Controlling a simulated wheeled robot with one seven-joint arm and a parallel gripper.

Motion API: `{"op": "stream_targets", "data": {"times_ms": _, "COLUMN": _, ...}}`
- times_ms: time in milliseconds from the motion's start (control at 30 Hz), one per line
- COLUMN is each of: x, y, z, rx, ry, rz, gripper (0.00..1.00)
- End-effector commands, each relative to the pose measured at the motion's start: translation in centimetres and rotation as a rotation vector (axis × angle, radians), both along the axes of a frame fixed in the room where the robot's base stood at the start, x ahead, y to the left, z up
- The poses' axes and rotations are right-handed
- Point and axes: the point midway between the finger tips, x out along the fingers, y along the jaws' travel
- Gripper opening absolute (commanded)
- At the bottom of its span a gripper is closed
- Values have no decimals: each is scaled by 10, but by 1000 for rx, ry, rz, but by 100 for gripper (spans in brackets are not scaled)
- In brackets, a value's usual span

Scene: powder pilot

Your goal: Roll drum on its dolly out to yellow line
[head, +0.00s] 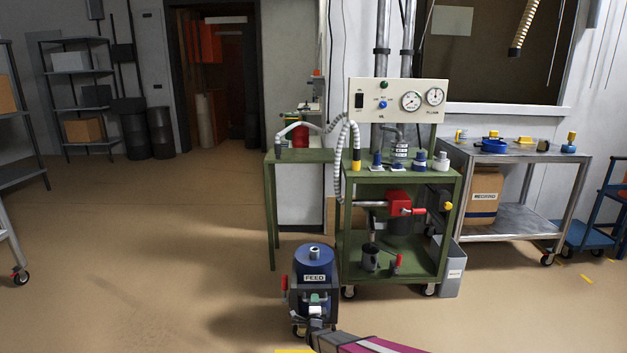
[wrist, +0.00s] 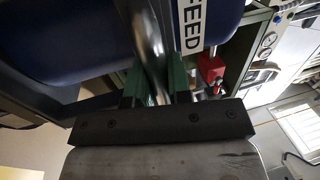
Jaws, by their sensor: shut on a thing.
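The blue drum (head: 314,264), labelled FEED, stands upright on its dark dolly (head: 301,329) in front of the green bench. The drum also fills the upper part of the wrist view (wrist: 75,35). My gripper (head: 318,299) is at the near side of the drum. In the wrist view its green-padded fingers (wrist: 155,88) are shut around a shiny metal bar (wrist: 146,40), which runs in front of the drum and looks like the dolly's handle. A yellow strip (head: 293,351) shows at the bottom edge beside my arm; I cannot tell whether it is the line.
The green bench (head: 400,180) with gauges and hoses stands close behind and right of the drum. A grey bin (head: 452,270) is beside it. A steel table (head: 520,155) and blue cart (head: 590,235) are at right. Open floor (head: 130,240) lies left.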

Motion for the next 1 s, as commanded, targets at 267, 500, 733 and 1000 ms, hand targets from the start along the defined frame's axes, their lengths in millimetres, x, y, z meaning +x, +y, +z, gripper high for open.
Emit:
{"op": "stream_targets", "data": {"times_ms": 267, "x": -8, "y": 0, "z": -2, "rx": 0, "ry": 5, "rz": 1, "gripper": 0}}
{"op": "stream_targets", "data": {"times_ms": 500, "x": -8, "y": 0, "z": -2, "rx": 0, "ry": 5, "rz": 1, "gripper": 0}}
{"op": "stream_targets", "data": {"times_ms": 733, "x": -10, "y": 0, "z": -2, "rx": 0, "ry": 4, "rz": 1, "gripper": 0}}
{"op": "stream_targets", "data": {"times_ms": 1000, "x": -18, "y": 0, "z": -1, "rx": 0, "ry": 4, "rz": 0, "gripper": 0}}
